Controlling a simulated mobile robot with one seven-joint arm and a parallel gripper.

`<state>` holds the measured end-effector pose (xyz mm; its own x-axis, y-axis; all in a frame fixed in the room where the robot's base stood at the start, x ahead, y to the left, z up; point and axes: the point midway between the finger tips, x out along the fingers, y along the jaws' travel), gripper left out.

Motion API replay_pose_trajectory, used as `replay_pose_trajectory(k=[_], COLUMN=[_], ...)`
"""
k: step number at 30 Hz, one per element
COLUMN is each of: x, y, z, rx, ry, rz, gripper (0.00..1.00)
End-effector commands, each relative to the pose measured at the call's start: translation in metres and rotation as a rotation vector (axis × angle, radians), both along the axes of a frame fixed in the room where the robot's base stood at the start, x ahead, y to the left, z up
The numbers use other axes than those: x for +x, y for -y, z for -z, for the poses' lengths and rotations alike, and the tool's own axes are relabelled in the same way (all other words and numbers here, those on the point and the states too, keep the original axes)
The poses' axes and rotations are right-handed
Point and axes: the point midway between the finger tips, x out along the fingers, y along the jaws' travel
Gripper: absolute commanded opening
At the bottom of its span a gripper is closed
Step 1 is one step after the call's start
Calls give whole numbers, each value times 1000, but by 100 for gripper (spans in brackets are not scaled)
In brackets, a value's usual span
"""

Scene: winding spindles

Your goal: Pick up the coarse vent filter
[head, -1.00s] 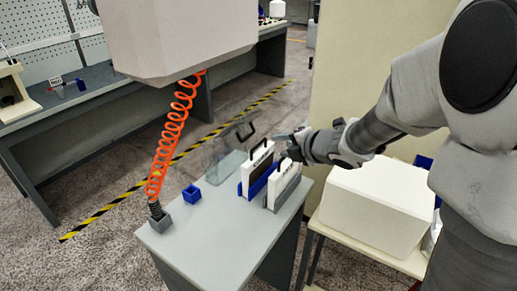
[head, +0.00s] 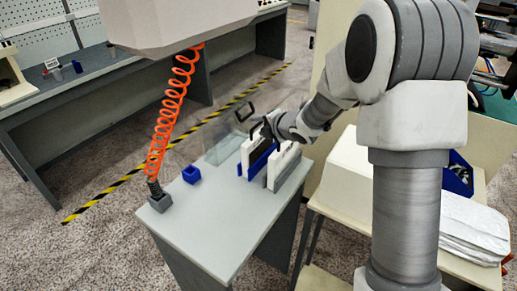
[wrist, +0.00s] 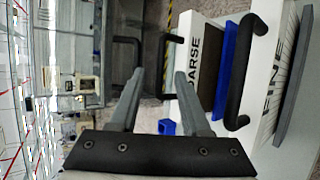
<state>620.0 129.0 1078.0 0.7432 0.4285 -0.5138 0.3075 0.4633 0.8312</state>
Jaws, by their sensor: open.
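The coarse vent filter is a white-framed panel with a dark face, standing upright in a blue holder on the grey table. In the wrist view its white edge (wrist: 200,50) shows part of the word COARSE, to the right of my fingers. In the head view it (head: 246,152) is partly hidden by my gripper. My gripper (head: 265,127) is over the top of it; its two fingers (wrist: 158,78) are apart.
The fine filter (head: 287,160) stands just to the right, with its black handle (wrist: 246,70) nearby. A clear panel (head: 222,146) with a black handle (head: 244,111) stands behind left. A small blue block (head: 191,174) and an orange coiled hose (head: 166,125) are at the left.

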Motion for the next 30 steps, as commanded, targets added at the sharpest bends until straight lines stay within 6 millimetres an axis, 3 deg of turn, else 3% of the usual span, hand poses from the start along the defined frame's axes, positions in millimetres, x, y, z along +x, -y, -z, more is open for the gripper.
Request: replay_pose_trajectory(k=[8, 16, 30], x=[2, 2, 2], y=[-1, -1, -1], z=[1, 1, 1], rx=[1, 1, 1], ry=[1, 1, 1], rz=[0, 0, 0], gripper=[47, 0, 0])
